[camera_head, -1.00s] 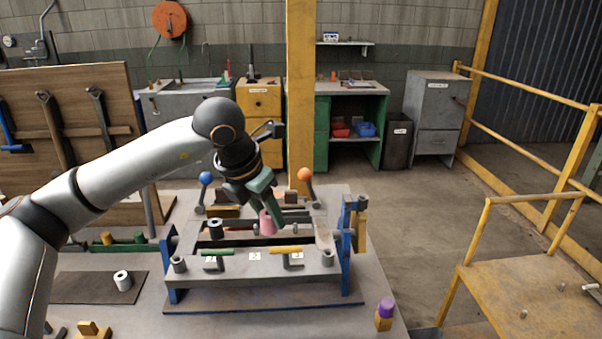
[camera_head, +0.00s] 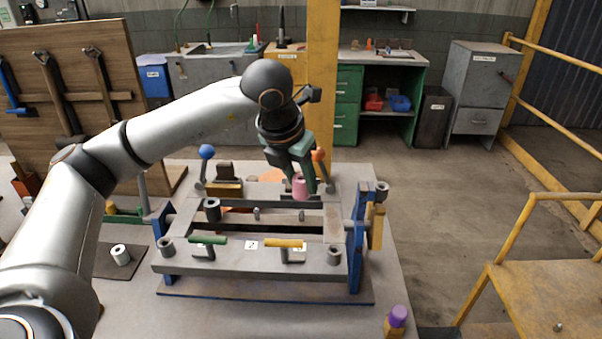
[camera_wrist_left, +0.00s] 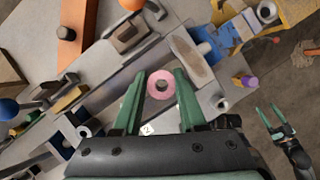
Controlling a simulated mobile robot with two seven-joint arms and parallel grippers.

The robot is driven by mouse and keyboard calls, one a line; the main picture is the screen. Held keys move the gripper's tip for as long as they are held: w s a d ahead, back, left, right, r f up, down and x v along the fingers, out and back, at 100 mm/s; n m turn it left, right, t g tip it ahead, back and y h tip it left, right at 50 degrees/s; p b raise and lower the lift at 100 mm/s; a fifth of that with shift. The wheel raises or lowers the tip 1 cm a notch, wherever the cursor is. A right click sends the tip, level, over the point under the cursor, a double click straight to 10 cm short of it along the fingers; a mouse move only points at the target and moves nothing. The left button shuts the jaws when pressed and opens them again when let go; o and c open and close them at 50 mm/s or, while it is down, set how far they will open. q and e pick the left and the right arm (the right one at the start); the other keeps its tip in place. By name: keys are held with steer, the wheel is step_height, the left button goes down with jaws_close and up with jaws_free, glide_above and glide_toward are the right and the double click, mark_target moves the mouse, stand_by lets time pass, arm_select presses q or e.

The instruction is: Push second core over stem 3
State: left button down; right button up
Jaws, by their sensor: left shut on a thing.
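My left gripper (camera_head: 303,182) is shut on a pink core (camera_head: 300,188), a short ring. In the left wrist view, the ring (camera_wrist_left: 160,85) sits between the two green fingertips (camera_wrist_left: 159,88), its hole facing the camera. In the head view it appears beyond the fixture's two bare stems, the middle one (camera_head: 257,214) and the right one (camera_head: 302,216); its height above them is unclear. A dark core (camera_head: 212,210) stands at the fixture's left stem position. My right gripper (camera_wrist_left: 269,108) shows at the right of the wrist view, fingers apart and empty.
The fixture's front bar (camera_head: 222,264) carries a green handle (camera_head: 208,240) and a yellow handle (camera_head: 284,243). Blue uprights (camera_head: 355,256) flank it. Levers with a blue ball (camera_head: 207,152) and an orange ball (camera_head: 319,155) stand behind. A pale core (camera_head: 121,255) rests on a dark mat.

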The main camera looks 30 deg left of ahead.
mark_target(298, 197)
arm_select(q)
step_height(298, 197, down, 2)
steer(key=shift+f+b, duration=0.1)
steer(key=shift+b, duration=0.45)
steer(key=shift+b, duration=0.3)
steer(key=shift+f, duration=0.1)
steer(key=shift+f+b, duration=0.35)
steer(key=shift+b, duration=0.2)
steer(key=shift+f+b, duration=1.55)
steer(key=shift+f, duration=0.1)
stand_by(0.6)
steer(key=shift+c, duration=1.9)
jaws_free()
